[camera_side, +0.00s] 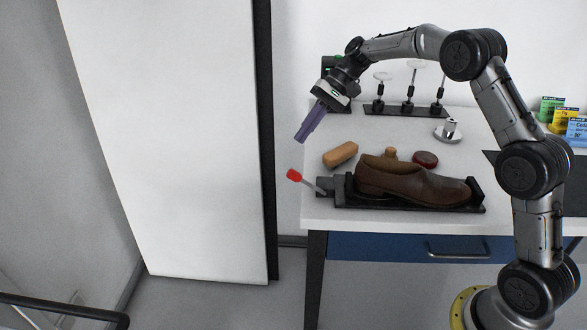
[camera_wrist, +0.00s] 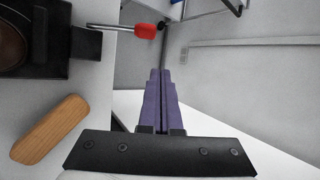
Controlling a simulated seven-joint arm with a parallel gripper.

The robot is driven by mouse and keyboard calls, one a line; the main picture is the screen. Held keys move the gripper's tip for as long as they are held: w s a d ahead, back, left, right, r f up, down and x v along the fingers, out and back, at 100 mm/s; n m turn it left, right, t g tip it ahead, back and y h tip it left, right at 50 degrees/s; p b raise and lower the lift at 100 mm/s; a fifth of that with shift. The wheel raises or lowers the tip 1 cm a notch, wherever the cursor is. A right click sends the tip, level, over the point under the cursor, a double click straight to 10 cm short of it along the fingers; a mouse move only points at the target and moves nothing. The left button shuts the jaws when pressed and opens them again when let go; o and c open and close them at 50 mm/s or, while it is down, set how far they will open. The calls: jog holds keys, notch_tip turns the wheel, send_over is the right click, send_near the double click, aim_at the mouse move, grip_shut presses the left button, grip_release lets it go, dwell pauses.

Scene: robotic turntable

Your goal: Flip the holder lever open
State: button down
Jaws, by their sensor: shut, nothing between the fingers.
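The holder lever is a short metal rod with a red knob (camera_side: 294,175), sticking out up and to the left from the left end of the black holder (camera_side: 400,206). A brown shoe (camera_side: 413,181) sits in the holder. In the wrist view the red knob (camera_wrist: 145,31) is at the top, ahead of the fingertips and slightly left, with the rod running left to the holder block (camera_wrist: 85,43). My gripper (camera_side: 302,137) has purple fingers, shut and empty, above and apart from the knob. The closed fingers (camera_wrist: 160,75) also show in the wrist view.
A wooden brush block (camera_side: 341,154) lies behind the holder's left end and shows in the wrist view (camera_wrist: 48,130).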

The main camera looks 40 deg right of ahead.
aim_at(308, 184)
jog(key=f, duration=0.1)
jog(key=d+f, duration=0.1)
jog(key=f, duration=0.1)
jog(key=shift+d+m, duration=0.15)
jog(key=shift+m, duration=0.15)
jog(key=s+a+f, duration=0.2)
jog(key=a+f, duration=0.2)
jog(key=a, duration=0.2)
jog(key=shift+a+f, duration=0.2)
jog(key=shift+a, duration=0.05)
dwell(0.3)
jog(key=shift+d+r, duration=0.1)
dwell(0.3)
